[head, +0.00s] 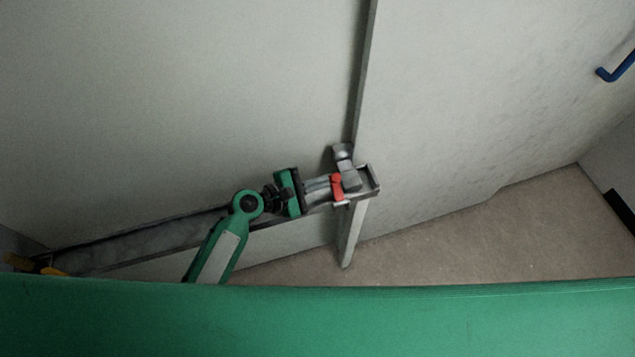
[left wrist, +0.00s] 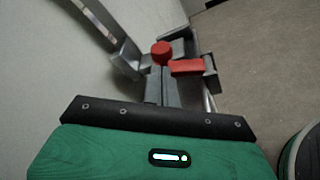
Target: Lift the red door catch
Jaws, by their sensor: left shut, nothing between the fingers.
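The red door catch (head: 337,187) sits on a grey metal bracket (head: 369,180) at the end of a horizontal rail, beside the upright grey post. In the left wrist view the catch shows as a round red knob and a short red bar (left wrist: 186,68). My left gripper (head: 327,189) comes in from the left along the rail. Its fingers are shut with nothing between them, and their tips are right at the catch; I cannot tell whether they touch it. The fingers partly hide the bracket in the left wrist view (left wrist: 160,84). My right gripper is not in view.
The grey rail (head: 150,243) runs left behind my arm, close to the pale wall panel (head: 180,90). An upright post (head: 363,80) rises at the catch. A blue handle (head: 616,70) is on the right wall. The brown floor (head: 480,240) at right looks clear.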

